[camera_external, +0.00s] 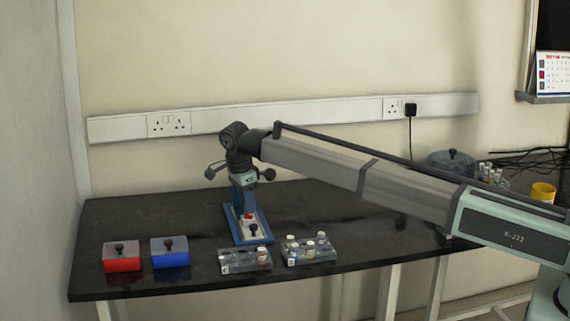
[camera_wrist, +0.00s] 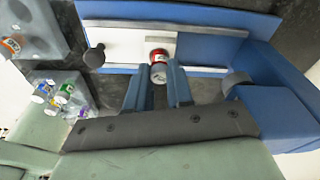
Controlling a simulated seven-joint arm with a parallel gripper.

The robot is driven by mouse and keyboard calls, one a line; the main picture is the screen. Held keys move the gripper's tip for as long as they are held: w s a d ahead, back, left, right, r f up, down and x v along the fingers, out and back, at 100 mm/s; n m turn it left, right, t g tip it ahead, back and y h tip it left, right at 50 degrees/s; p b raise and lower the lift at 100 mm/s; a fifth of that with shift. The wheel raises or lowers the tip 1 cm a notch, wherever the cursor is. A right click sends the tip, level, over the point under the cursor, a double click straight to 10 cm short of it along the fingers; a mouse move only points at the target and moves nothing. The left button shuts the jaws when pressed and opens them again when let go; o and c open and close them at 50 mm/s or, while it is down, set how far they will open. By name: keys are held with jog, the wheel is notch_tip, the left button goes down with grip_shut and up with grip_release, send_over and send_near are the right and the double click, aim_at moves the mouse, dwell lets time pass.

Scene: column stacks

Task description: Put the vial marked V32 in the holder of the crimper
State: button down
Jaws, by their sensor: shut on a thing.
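My gripper (camera_wrist: 157,80) points down over the crimper and is shut on a vial (camera_wrist: 159,72). The vial shows red and white between the fingertips; I cannot read its marking. The crimper has a blue base (camera_external: 236,231) with a white plate and a black knob (camera_wrist: 95,56), which lies left of the vial in the wrist view. A small red patch (camera_external: 248,216) shows over the white plate in the external view. The vial is over the white plate; I cannot tell whether it touches the holder, which the vial and fingers hide.
A clear rack (camera_external: 310,252) holds several vials at the front. Another clear rack (camera_external: 238,262) to its left holds one vial. A red box (camera_external: 122,263) and a blue box (camera_external: 170,259) stand further left. The table's left back is clear.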

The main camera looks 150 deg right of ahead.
jog(key=shift+f, duration=0.4)
jog(key=c, duration=0.6)
grip_release()
jog(key=shift+r, duration=0.15)
jog(key=shift+r, duration=2.85)
